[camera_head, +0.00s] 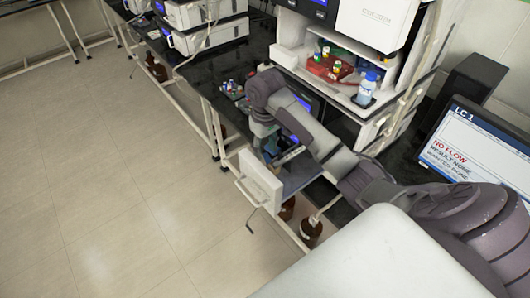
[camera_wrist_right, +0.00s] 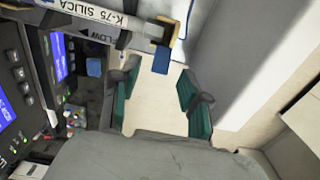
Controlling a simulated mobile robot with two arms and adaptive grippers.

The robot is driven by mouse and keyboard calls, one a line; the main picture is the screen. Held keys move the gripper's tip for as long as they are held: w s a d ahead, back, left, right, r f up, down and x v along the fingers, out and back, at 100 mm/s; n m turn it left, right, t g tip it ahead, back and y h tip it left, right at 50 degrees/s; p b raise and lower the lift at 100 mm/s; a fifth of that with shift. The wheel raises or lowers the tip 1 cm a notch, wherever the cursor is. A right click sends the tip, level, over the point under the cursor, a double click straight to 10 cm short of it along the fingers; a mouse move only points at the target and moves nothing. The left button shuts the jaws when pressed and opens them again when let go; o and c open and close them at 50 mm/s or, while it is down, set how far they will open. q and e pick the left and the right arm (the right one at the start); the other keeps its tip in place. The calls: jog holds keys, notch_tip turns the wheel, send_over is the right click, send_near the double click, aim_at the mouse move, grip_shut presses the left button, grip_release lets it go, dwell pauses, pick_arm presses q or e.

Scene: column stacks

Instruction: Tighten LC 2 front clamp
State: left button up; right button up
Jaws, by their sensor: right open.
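In the right wrist view, a white column labelled "K-75 SILICA" (camera_wrist_right: 108,18) runs across the top. A tan and dark clamp-like fitting (camera_wrist_right: 178,32) is at its right end, with a blue tab (camera_wrist_right: 160,60) below it. A second blue tab (camera_wrist_right: 94,67) is farther left. My right gripper (camera_wrist_right: 160,100) is open and empty, its two green-padded fingers apart below the first blue tab. The tab is not between the pads. In the head view my right arm reaches over the bench, largely hiding this gripper. My left gripper is not in view.
A white panel (camera_head: 262,181) sticks out from the bench front. Brown bottles (camera_head: 311,231) stand below. A monitor (camera_head: 477,145) reads "LC-1" and "NO FLOW". The floor (camera_head: 120,195) is clear at left.

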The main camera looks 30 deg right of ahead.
aim_at(271, 163)
jog(key=shift+s+f, duration=0.1)
jog(key=shift+f, duration=0.4)
jog(key=shift+s+f, duration=0.15)
jog(key=shift+f, duration=0.35)
grip_shut()
